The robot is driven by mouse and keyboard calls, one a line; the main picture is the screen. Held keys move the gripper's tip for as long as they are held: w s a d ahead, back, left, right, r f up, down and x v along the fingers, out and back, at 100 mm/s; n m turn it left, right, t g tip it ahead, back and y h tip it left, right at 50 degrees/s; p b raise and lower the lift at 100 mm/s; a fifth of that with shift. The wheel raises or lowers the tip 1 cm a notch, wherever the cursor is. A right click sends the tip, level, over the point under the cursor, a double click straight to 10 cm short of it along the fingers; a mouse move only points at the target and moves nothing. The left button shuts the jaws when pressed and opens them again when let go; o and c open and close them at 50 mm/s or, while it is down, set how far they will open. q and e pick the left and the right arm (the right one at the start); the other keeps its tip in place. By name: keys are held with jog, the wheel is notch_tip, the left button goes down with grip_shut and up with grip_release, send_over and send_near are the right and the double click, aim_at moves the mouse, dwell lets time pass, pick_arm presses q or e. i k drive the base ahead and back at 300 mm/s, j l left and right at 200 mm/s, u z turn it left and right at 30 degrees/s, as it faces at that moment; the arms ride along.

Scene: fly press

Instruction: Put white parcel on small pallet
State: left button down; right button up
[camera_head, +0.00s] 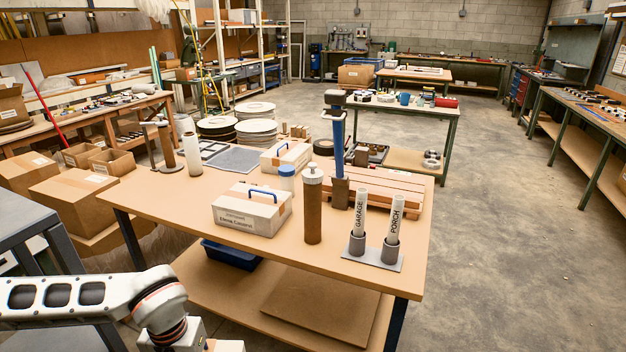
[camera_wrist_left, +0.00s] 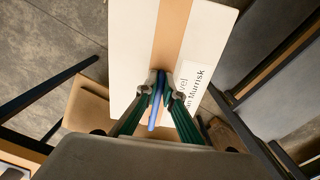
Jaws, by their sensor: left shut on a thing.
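In the left wrist view my left gripper (camera_wrist_left: 160,90) is shut on the blue handle (camera_wrist_left: 154,115) of a white parcel (camera_wrist_left: 130,45) with a tan tape strip and a printed label. The parcel hangs below the fingers, over the floor. In the head view only my left arm shows, low at the left; the gripper is below the frame. On the table, a slatted wooden pallet (camera_head: 397,199) lies at the right, partly hidden by a blue post. Two similar boxes stand on the table: a near white one (camera_head: 250,222) with a blue handle and a farther one (camera_head: 285,155).
The table (camera_head: 190,215) also holds a brown cylinder (camera_head: 312,210), a blue-lidded jar (camera_head: 286,178), the blue post (camera_head: 338,140) and two labelled tubes (camera_head: 392,220) in a holder. Cardboard boxes (camera_head: 75,198) stand at the left. The floor at the right is clear.

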aim_at(383, 181)
jog(key=z, duration=2.05)
jog(key=i+z, duration=0.35)
jog(key=i, duration=0.35)
jog(key=i+u, duration=0.2)
jog(key=i, duration=0.3)
jog(key=i+l+u, duration=0.2)
jog(key=i, duration=0.3)
jog(key=i+u, duration=1.25)
jog(key=i, duration=0.55)
jog(key=i+l, duration=0.1)
jog(key=i, duration=1)
jog(key=i+u, duration=0.35)
jog(key=i, duration=0.75)
